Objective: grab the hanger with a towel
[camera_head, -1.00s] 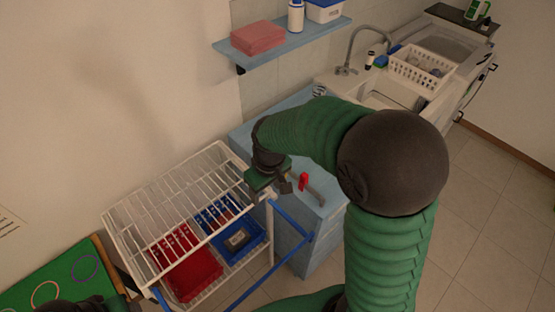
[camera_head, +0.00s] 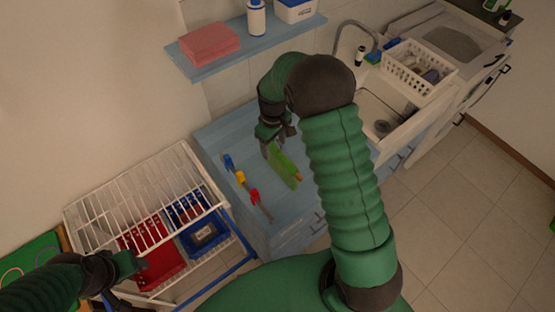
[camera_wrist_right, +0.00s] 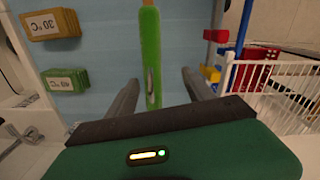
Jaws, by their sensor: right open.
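A long, narrow green piece (camera_head: 284,166), which looks like the towel on its hanger, is over the blue counter in the head view. It has a small orange-brown end. In the right wrist view the green piece (camera_wrist_right: 150,50) runs between the fingers of my right gripper (camera_wrist_right: 160,97), with gaps on both sides. My right gripper (camera_head: 274,142) is open at its far end in the head view. The hanger's hook cannot be made out. My left gripper (camera_head: 138,266) is at the lower left, over the wire rack; its jaws are unclear.
Blue, yellow and red hooks (camera_head: 240,177) stand on the blue counter (camera_head: 215,140). A white wire rack (camera_head: 105,195) with red and blue trays stands left. Tan (camera_wrist_right: 50,24) and green (camera_wrist_right: 66,80) temperature-marked blocks lie on the counter. A shelf (camera_head: 190,62) overhangs behind.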

